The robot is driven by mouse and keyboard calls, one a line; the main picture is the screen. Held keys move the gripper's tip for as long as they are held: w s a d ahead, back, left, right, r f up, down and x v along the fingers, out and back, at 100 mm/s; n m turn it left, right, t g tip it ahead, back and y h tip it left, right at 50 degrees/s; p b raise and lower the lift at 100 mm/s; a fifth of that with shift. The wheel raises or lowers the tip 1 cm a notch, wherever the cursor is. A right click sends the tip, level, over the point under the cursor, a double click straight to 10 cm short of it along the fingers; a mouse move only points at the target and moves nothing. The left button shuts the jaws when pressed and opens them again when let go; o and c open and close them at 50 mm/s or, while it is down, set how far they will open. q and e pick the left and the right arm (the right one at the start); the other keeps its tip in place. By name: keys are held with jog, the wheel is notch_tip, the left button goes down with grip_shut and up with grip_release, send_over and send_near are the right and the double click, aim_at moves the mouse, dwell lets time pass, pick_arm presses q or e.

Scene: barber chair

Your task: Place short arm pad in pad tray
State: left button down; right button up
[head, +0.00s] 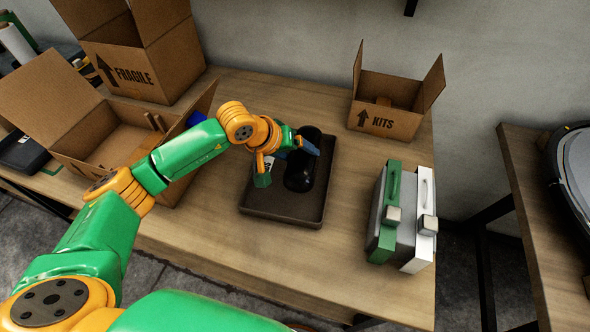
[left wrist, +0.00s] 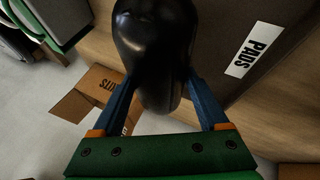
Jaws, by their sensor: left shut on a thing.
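The short arm pad (head: 301,174) is a glossy black, rounded, elongated piece. My left gripper (head: 291,146) is shut on it near its far end, over the right half of the tray. In the left wrist view the pad (left wrist: 157,45) lies between the two blue fingers of my left gripper (left wrist: 163,92). The pad tray (head: 264,206) is dark brown, shallow and rectangular. Its PADS label (left wrist: 254,48) shows in the left wrist view. I cannot tell whether the pad touches the tray floor. My right gripper is out of view.
A KITS box (head: 385,119) stands open behind the tray to the right. Green and white handled cases (head: 400,215) stand at right. An open carton (head: 105,135) and a FRAGILE box (head: 160,60) are at left. Bare table (head: 345,215) lies between tray and cases.

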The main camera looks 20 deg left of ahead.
pick_arm(q)
notch_tip(320, 180, down, 4)
jog(key=shift+f+b, duration=0.25)
jog(key=shift+b, duration=0.7)
jog(key=shift+f, duration=0.35)
jog(key=shift+r, duration=0.2)
jog(key=shift+f, duration=0.1)
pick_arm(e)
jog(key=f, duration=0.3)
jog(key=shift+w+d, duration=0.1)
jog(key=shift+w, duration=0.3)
pick_arm(q)
grip_release()
jog(key=shift+r, duration=0.3)
jog(key=p+v, duration=0.6)
jog(key=v, duration=0.5)
jog(key=shift+s+a+r, duration=0.2)
jog(key=shift+s+r, duration=0.05)
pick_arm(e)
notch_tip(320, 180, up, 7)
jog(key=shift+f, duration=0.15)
